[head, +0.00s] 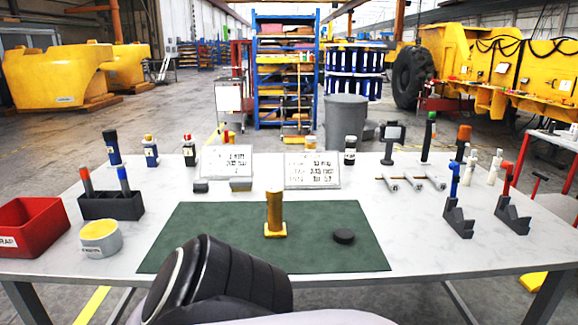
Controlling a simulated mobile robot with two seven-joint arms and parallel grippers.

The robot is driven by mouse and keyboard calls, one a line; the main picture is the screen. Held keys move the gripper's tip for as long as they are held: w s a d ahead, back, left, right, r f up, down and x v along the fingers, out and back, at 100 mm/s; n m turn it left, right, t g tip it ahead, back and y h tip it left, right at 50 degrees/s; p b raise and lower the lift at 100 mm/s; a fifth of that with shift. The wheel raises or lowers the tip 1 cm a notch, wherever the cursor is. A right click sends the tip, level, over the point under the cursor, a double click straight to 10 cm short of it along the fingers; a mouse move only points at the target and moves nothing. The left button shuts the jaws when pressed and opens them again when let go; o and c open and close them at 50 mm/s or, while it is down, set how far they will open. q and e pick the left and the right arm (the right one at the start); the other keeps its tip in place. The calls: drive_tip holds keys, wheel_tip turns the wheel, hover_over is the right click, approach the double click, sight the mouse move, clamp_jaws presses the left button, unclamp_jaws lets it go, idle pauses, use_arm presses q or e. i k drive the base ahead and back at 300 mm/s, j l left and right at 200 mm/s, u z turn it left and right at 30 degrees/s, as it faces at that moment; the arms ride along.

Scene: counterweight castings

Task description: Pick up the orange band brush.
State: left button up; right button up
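Several upright tools could be the orange band brush, and I cannot tell for sure which it is. A grey stick with an orange-red top (86,180) stands in the black holder (111,206) at the left, beside a blue-topped one (123,180). A dark piece with an orange top (464,135) stands at the back right, right of a green-topped one (431,130). A red-orange piece (507,178) stands in a dark angled stand at the right. Neither gripper shows in the head view; a dark segment of my arm crosses the front edge.
A yellow post (274,212) and a black puck (344,236) are on the green mat (190,240). A red bin (32,228) and a tub with yellow contents (101,238) stand at left. Two sign plates (312,170) stand behind the mat.

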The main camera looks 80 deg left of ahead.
sight(84, 171)
drive_tip(key=u, duration=3.8)
drive_tip(key=i+u, duration=0.15)
drive_tip(key=i+j, duration=0.05)
